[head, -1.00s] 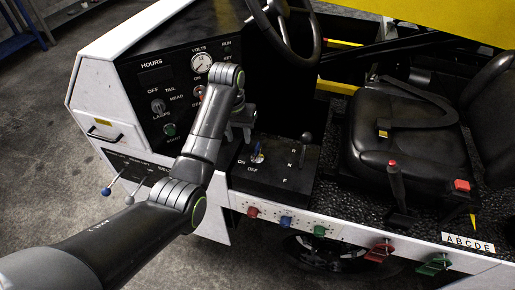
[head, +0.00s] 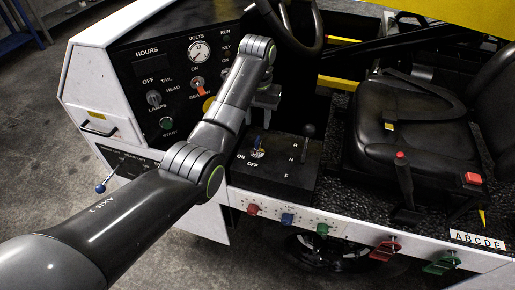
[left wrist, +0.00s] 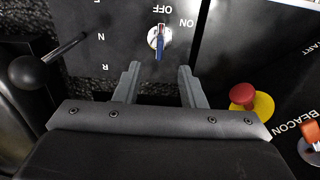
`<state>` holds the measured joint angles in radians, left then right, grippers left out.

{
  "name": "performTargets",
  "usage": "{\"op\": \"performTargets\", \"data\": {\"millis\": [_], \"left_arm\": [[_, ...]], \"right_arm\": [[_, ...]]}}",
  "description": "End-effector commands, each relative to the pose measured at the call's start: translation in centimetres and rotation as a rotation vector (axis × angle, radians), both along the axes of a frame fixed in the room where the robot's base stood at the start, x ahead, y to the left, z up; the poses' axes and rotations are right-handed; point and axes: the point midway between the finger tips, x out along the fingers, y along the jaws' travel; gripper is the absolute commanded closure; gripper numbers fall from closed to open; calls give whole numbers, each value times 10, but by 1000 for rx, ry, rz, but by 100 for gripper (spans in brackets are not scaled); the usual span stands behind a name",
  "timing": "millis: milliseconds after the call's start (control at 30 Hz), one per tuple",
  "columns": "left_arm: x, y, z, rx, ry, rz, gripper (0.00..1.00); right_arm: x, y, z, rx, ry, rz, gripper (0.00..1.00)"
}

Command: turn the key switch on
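The word KEY (head: 224,47) is printed beside RUN on the upright dash panel; my arm covers the panel to its right, so no switch shows there. On the low black box (head: 302,180), a rotary switch (head: 257,153) with a blue handle sits by ON and OFF. My right gripper is not in view.
A red emergency button on yellow (left wrist: 245,100) and the orange beacon toggle (left wrist: 312,130) lie to the right in the wrist view. A black-knobbed lever (head: 308,131) stands on the box. The steering wheel (head: 300,35) is close behind my gripper.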

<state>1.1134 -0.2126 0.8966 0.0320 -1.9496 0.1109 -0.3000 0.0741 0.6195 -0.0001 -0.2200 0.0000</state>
Motion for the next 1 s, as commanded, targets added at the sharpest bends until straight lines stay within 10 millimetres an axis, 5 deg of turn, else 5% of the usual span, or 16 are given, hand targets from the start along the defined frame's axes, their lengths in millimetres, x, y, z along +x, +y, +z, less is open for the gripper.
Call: {"op": "performTargets", "data": {"millis": [300,500,933,1000], "left_arm": [[-2,0,-67,1,6,-2,63],[-1,0,-95,0,4,-2,63],[-1,0,-105,-1,1,-1,63],[-1,0,-105,0,2,-1,70]], "right_arm": [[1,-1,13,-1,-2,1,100],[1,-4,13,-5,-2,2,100],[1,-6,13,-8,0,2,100],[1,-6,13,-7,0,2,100]]}}
